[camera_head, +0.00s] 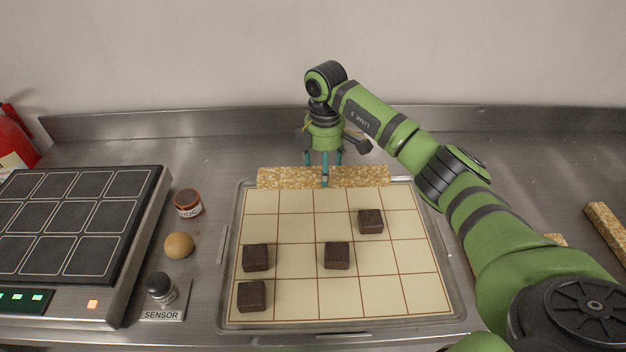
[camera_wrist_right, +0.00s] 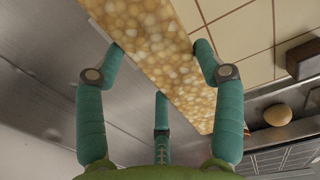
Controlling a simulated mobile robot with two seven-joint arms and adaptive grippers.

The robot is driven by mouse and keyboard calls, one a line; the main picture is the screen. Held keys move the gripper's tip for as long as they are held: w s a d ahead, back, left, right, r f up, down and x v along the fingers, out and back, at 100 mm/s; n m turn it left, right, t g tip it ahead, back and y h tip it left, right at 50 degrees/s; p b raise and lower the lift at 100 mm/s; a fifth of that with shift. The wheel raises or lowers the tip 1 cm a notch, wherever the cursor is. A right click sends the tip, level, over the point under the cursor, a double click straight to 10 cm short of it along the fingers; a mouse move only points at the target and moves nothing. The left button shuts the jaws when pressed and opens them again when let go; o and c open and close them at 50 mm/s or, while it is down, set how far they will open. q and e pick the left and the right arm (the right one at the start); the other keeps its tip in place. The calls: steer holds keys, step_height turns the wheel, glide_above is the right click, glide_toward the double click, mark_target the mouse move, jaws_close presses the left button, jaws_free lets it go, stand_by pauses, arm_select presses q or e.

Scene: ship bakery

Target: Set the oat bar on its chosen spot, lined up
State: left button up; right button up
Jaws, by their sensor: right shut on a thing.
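The oat bar (camera_head: 285,178) is long, golden and grainy. It lies crosswise over the back edge of the gridded tray (camera_head: 229,262), roughly parallel to that edge. My right gripper (camera_head: 324,170) points down and is shut on the bar near its middle. In the right wrist view the bar (camera_wrist_right: 150,45) runs diagonally between the teal fingers of my right gripper (camera_wrist_right: 160,58), with pale grid squares beside it. I cannot tell whether the bar touches the tray or hangs just above it. My left gripper is not in view.
Several dark brown blocks (camera_head: 337,255) sit on the grid; its other squares are clear. A black-topped appliance (camera_head: 75,215), a jar (camera_head: 187,203), a round ball (camera_head: 179,245) and a sensor (camera_head: 161,290) stand left. Another bar (camera_head: 606,230) lies far right. A wall stands behind.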

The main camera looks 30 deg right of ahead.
mark_target(313, 171)
steer(key=shift+w+a+f+p, duration=0.15)
steer(key=shift+a+f, duration=0.3)
steer(key=shift+a, duration=0.15)
steer(key=shift+w+a+f+p, duration=0.15)
steer(key=shift+a+f, duration=0.3)
steer(key=shift+a, duration=0.15)
step_height(313, 171, down, 3)
steer(key=shift+f+p, duration=0.1)
steer(key=shift+p, duration=0.5)
steer(key=shift+f, duration=0.25)
steer(key=shift+f, duration=0.1)
steer(key=shift+f, duration=0.1)
steer(key=o, duration=1.4)
